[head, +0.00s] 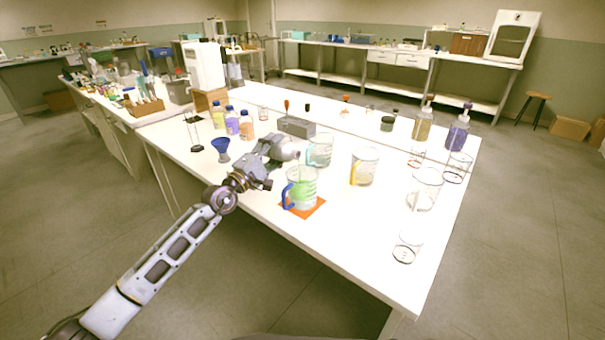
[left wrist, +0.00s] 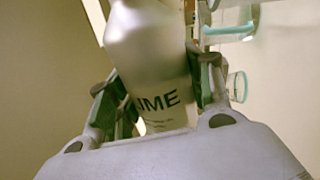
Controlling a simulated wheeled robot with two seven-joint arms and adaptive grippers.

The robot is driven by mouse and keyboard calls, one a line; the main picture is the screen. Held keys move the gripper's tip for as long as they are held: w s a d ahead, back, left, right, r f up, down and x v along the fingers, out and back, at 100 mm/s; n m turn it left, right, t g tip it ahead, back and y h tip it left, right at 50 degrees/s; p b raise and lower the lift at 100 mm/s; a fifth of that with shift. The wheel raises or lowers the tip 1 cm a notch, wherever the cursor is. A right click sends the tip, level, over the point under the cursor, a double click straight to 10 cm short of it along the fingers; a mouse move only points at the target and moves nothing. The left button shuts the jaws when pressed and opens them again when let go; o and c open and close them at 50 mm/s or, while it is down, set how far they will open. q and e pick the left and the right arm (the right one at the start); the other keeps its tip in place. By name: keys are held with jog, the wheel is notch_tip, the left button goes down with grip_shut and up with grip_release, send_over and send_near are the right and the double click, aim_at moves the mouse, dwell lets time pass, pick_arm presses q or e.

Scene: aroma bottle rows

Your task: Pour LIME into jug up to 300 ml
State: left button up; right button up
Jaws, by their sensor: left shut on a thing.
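My left gripper (head: 268,158) is shut on the LIME bottle (head: 286,151), a grey metallic bottle. The left wrist view shows part of its lettering on the bottle (left wrist: 158,98) between the two fingers (left wrist: 160,95). In the head view the bottle is strongly tilted, above and behind the jug with a blue handle (head: 302,190). That jug stands upright on an orange mat (head: 314,210) and holds green liquid. Its marks are too small to read, and no falling stream is clear. The bottle's mouth is hard to make out. My right gripper is not in view.
A jug with a teal handle (head: 321,152) stands just behind, and a yellow-handled jug (head: 366,166) to the right. Clear glassware (head: 426,190) lines the table's right side. A blue funnel (head: 221,147) and several small bottles (head: 232,123) stand left. The front of the white table (head: 350,235) is bare.

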pick_arm(q)
jog(key=shift+w+a+f+n+y+p, duration=0.1)
jog(key=shift+a+f+n+y+p, duration=0.1)
jog(key=shift+n+p, duration=0.3)
jog(key=shift+w+a+f+n+y+p, duration=0.1)
jog(key=shift+f+n+y+p, duration=0.15)
jog(key=shift+n, duration=0.45)
jog(key=shift+w+f+n, duration=0.1)
jog(key=shift+f+n, duration=0.15)
jog(key=shift+n, duration=0.25)
jog(key=shift+a, duration=0.1)
